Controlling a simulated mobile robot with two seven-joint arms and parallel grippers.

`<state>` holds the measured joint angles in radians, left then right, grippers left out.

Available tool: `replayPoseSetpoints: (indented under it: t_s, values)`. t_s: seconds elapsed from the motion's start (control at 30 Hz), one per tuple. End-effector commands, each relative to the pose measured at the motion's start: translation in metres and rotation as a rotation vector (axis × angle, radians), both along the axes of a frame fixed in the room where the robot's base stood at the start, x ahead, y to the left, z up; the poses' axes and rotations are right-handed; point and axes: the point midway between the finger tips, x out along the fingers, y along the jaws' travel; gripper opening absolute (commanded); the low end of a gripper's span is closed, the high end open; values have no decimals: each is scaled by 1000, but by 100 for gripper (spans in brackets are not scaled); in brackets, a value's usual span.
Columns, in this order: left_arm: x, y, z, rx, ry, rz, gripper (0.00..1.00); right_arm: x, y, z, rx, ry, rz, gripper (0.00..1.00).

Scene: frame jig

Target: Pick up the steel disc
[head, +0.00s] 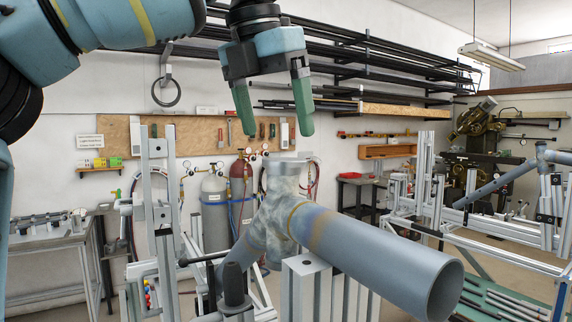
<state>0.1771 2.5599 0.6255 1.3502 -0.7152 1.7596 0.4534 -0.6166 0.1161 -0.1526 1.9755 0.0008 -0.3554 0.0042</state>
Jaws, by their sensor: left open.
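A flat, round grey piece that looks like the steel disc (287,158) sits on top of the short upright stub of a welded tube joint (345,245) in the middle of the head view. My left gripper (275,133) comes in from above, pointing down, with its two green fingers spread apart and nothing between them. Its fingertips show just above the disc in the picture, a little to the left; the exact gap in depth is hard to tell. My right gripper is not in view.
The tube joint rests in an aluminium jig with upright profiles (163,200) at left and a block (306,264) under the large tube. A dark clamp (234,285) stands in front. Gas cylinders (215,212) and a workbench (55,243) are behind. Another tube frame (500,183) stands at right.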

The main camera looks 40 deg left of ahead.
Motion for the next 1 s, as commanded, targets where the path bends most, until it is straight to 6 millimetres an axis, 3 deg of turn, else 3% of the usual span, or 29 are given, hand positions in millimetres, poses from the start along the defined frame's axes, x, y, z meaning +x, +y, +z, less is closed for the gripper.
replayPoseSetpoints:
  t_s: [0.33, 0.67, 1.0]
  values:
    - [14, 0, -39, 2, 0, 1, 84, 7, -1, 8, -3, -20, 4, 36]
    - [17, 0, -46, 0, 0, 0, 84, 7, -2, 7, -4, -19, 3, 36]
    - [17, 0, -46, 0, 0, 0, 40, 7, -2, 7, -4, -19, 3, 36]
